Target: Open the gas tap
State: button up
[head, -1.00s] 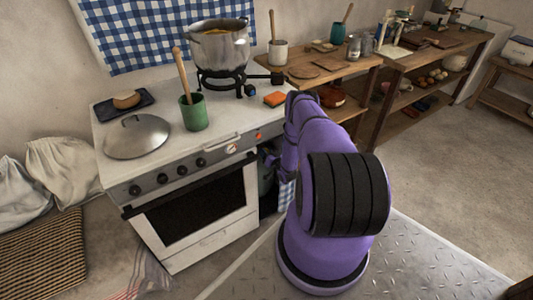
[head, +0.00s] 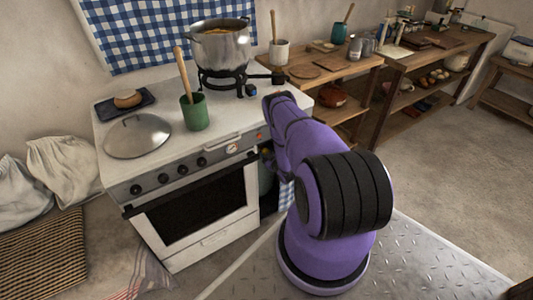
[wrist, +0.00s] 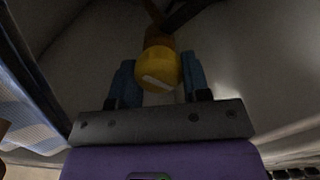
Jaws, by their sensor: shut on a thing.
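The gas tap's yellow round knob (wrist: 158,70) has a slanted white mark on its face and sits on a brownish stem in the wrist view. My gripper (wrist: 160,78) has one blue finger on each side of this knob and is shut on it. In the head view, a small yellow spot shows at my arm's end in the dark gap right of the stove, beside a dark green cylinder (head: 266,178). My purple arm hides most of that gap, so the fingers are not clear there.
The white stove (head: 222,128) stands left of the gap, with a pot (head: 222,48) on a black burner, a green utensil cup (head: 195,113) and a metal lid (head: 137,137). A wooden shelf (head: 362,75) stands to the right. Open floor (head: 450,170) lies at right.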

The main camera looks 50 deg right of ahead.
jog(key=shift+f+n, duration=0.1)
jog(key=shift+n, duration=1.3)
jog(key=o, duration=0.9)
jog(key=shift+o, duration=0.2)
jog(key=shift+s+a, duration=0.1)
jog(key=shift+s, duration=0.05)
jog(key=v, duration=1)
jog(key=shift+s, duration=0.3)
